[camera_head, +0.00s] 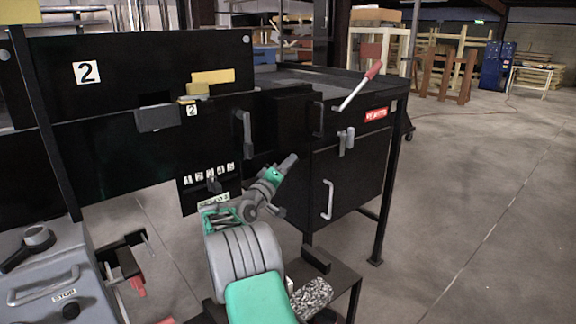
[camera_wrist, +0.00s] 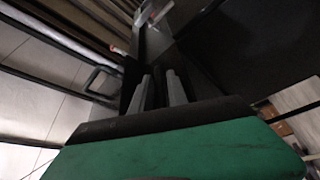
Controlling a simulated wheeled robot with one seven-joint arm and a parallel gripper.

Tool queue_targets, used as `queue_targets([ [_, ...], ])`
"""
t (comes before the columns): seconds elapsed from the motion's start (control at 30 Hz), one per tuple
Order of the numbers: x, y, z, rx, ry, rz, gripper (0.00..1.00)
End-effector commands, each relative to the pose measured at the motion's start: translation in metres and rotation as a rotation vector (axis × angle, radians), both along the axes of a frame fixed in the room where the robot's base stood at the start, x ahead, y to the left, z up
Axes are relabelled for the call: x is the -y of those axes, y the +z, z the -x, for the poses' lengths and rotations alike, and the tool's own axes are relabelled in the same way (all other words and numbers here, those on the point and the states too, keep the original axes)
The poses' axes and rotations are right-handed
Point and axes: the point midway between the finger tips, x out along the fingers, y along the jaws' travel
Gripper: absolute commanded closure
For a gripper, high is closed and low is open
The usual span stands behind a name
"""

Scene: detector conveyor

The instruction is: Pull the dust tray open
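No part is clearly marked as the dust tray, so I cannot tell which one it is. A black cabinet front (camera_head: 352,172) with a pale upright pull handle (camera_head: 328,200) stands right of my gripper and looks shut. My gripper (camera_head: 291,160) is left of this front and higher than the handle, pointing up and right. In the wrist view, the two grey fingers of my gripper (camera_wrist: 159,82) stand apart with a dark gap between them, with nothing clearly held. A pale handle (camera_wrist: 103,80) shows left of the fingers, apart from them.
A red-gripped lever (camera_head: 358,86) and a latch (camera_head: 346,141) sit above the cabinet front, near a red label (camera_head: 376,114). A low black stand (camera_head: 340,275) is below, beside a speckled block (camera_head: 311,297). A grey control box (camera_head: 45,275) is at left.

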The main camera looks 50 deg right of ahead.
Motion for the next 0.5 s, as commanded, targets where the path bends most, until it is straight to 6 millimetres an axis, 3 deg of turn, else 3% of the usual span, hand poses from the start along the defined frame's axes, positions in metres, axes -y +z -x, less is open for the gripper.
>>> queue_targets([
  [0.13,-0.0002,-0.0003,0.0001,0.0,0.0,0.0,0.81],
  [0.37,-0.0003,-0.0004,0.0002,0.0,-0.001,-0.001,1.0],
  [0.5,-0.0003,-0.0004,0.0004,0.0,-0.001,-0.001,1.0],
])
